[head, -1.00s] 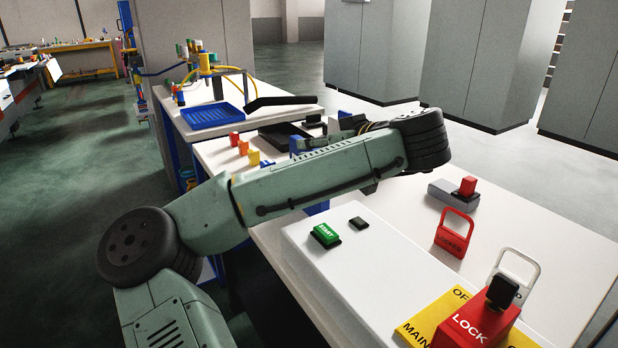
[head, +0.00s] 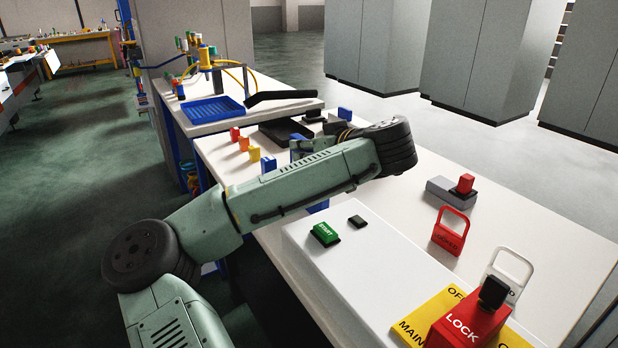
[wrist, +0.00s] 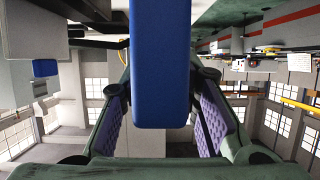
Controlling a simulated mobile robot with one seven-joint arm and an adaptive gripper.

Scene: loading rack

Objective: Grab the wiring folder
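A plain blue block-like piece (wrist: 160,65), which may be the wiring folder, fills the upper middle of the wrist view. No label shows on it. My gripper (wrist: 160,95) has its purple-padded fingers spread, one on each side of the blue piece. Narrow gaps show beside its near end; whether the far tips touch it I cannot tell. In the head view my forearm hides the gripper. Blue pieces show there near the arm: one behind it (head: 297,148), one at its left (head: 268,165) and one beyond the wrist (head: 345,113).
Red (head: 234,134), orange (head: 244,143) and yellow (head: 254,154) pieces stand along the white table's left edge. A black tray (head: 285,132) lies behind the arm.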

